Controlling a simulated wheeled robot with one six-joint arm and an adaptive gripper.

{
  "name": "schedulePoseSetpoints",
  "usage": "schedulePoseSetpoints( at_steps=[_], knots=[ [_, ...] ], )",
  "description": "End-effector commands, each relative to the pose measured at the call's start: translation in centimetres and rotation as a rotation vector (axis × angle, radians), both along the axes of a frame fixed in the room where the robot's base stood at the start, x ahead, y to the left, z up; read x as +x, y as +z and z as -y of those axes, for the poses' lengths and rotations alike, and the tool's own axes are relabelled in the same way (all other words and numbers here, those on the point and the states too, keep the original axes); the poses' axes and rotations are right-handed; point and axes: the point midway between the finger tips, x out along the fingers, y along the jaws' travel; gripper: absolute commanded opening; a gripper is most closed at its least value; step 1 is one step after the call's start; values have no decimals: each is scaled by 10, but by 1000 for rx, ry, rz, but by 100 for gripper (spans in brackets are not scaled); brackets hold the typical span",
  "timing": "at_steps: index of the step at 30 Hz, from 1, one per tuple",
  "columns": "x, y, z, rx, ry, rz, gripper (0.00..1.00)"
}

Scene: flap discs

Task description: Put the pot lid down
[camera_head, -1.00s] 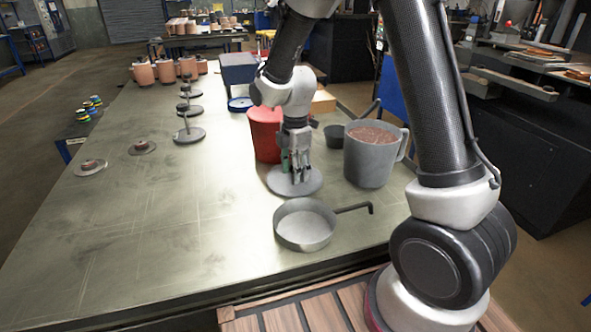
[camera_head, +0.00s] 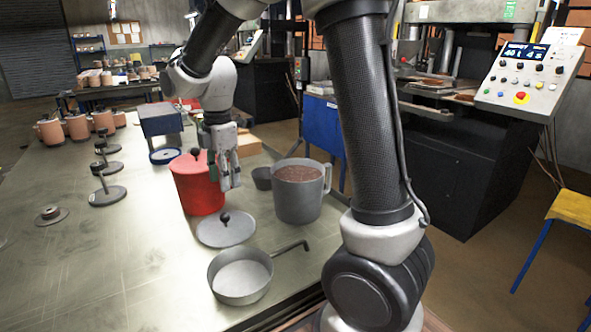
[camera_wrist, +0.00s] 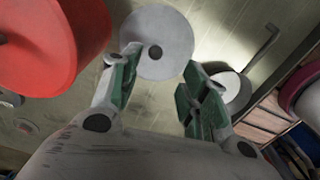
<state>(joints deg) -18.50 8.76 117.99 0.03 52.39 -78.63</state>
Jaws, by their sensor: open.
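The pot lid (camera_head: 219,230) is a flat grey disc with a dark knob. It lies on the table between the red container and the grey pan (camera_head: 241,276). In the wrist view the lid (camera_wrist: 165,28) lies below and beyond my fingers. My gripper (camera_head: 229,186) is open and empty, raised above and slightly right of the lid, apart from it. The wrist view shows its two green-padded fingers (camera_wrist: 160,85) spread with nothing between them. The pan, with a bent handle, stands open in front of the lid.
A large grey mug (camera_head: 299,192) with brown granular contents and a small dark cup (camera_head: 262,178) stand to the right. Knobbed stands (camera_head: 107,194) are at the left. The table's front left is clear.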

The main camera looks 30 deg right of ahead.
Motion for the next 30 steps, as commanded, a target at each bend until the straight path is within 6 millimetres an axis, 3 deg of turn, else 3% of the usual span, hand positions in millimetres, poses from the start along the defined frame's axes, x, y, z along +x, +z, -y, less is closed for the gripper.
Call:
schedulePoseSetpoints(
  at_steps=[5,9,12,16,21,30],
  knots=[
    [-50,51,49,45,-398,86,45],
    [-114,83,92,118,-847,163,45],
    [-159,92,114,179,-1144,206,45],
    [-202,93,132,258,-1443,244,45],
    [-229,88,140,316,-1643,264,45],
    [-233,88,141,325,-1677,265,45]
  ],
)
